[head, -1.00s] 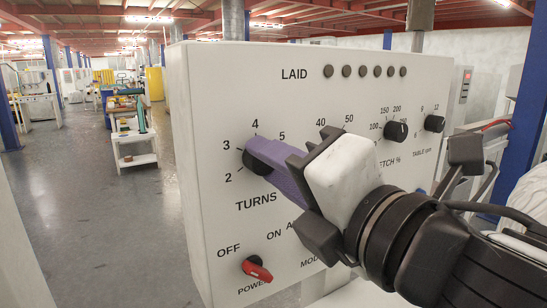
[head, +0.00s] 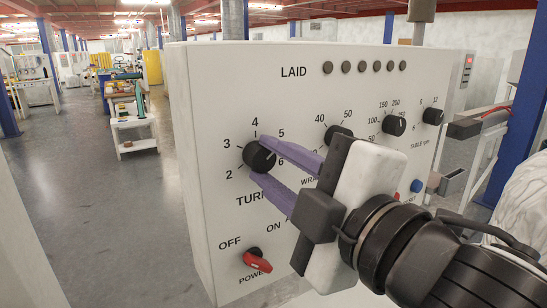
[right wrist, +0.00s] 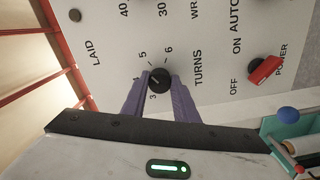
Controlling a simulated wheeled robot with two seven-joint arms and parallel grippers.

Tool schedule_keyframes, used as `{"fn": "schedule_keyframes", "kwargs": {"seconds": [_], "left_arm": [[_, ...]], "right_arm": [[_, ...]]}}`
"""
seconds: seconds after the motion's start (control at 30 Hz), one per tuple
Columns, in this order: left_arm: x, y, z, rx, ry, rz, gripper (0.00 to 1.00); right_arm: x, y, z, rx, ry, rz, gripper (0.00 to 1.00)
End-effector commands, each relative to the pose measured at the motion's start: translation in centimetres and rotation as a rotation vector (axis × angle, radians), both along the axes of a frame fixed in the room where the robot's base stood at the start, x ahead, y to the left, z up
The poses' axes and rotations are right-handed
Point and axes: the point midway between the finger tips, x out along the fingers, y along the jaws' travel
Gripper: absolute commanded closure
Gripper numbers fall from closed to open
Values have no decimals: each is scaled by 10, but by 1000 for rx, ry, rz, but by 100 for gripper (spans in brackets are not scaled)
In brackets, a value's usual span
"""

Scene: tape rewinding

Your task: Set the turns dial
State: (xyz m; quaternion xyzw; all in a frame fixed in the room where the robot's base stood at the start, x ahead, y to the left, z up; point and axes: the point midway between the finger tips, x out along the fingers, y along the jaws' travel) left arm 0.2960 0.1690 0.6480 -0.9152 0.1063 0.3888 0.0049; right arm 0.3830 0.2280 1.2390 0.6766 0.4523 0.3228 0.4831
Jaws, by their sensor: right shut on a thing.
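The turns dial (head: 259,157) is a round black knob at the left of the white control panel (head: 215,80), with numbers 2 to 6 around it. My right gripper (head: 270,165) has its two purple fingers on either side of the knob, one above and one below, and is shut on it. In the right wrist view the turns dial (right wrist: 159,80) sits between the two purple finger tips (right wrist: 158,88). I cannot read its setting surely. My left gripper is not in view.
A red power switch (head: 257,262) is below the dial. Other black knobs, including the stretch knob (head: 394,124), are to the right. A row of dark LAID lamps (head: 365,69) runs along the top. A blue button (head: 417,186) is beyond my gripper.

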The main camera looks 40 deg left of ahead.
Motion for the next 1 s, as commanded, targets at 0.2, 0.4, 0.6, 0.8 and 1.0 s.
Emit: {"fn": "schedule_keyframes", "kwargs": {"seconds": [0.2, 0.4, 0.6, 0.8, 1.0], "left_arm": [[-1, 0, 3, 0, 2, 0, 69], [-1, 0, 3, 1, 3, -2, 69], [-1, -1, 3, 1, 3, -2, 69], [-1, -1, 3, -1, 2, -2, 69], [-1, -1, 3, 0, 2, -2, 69]], "right_arm": [[0, 0, 0, 26, 64, -1, 96], [0, 0, 0, 34, 82, -1, 96], [0, 0, 0, 34, 82, -1, 96], [0, 0, 0, 33, 81, -1, 63], [0, 0, 0, 33, 81, -1, 55]]}}
